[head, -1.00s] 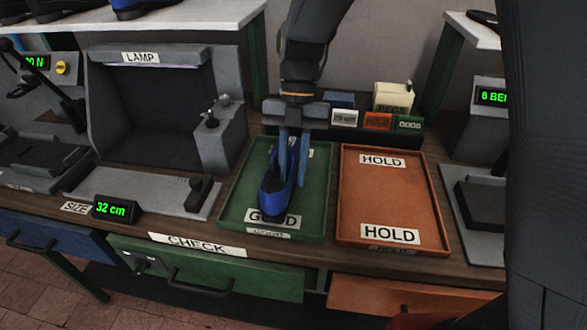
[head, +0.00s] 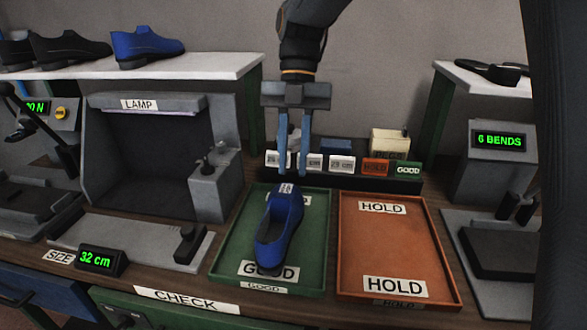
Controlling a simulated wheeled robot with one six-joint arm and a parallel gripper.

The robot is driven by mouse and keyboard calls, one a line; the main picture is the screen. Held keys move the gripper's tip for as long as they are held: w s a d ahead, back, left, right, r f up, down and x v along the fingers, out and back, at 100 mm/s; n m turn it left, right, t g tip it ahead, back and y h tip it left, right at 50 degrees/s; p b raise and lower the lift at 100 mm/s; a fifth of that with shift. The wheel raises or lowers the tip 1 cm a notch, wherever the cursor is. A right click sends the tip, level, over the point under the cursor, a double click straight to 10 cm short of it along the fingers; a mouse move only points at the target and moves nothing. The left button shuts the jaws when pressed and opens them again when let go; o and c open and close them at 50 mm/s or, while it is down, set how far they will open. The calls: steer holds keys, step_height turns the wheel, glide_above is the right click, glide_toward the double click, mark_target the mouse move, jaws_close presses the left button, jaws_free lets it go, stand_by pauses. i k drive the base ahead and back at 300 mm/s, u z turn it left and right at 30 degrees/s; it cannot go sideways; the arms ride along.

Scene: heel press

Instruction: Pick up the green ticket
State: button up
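The green ticket (head: 408,169), marked GOOD, stands at the right end of the dark ticket rack (head: 345,178) behind the trays. An orange ticket (head: 375,168) is just left of it, and several white tickets (head: 341,163) fill the rest of the row. My gripper (head: 293,174) points down with its two blue fingers apart and nothing between them. It is in front of the left part of the rack, well left of the green ticket, and partly hides the white tickets. A blue shoe (head: 277,230) lies in the green GOOD tray (head: 227,257), apart from the fingers.
The orange HOLD tray (head: 390,245) is empty, right of the green tray. A cream box (head: 390,142) stands behind the rack. The grey lamp booth (head: 215,190) is at left, a 6 BENDS device (head: 500,150) at right. A white shelf (head: 215,66) holds shoes at upper left.

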mark_target(408, 170)
steer(key=k, duration=1)
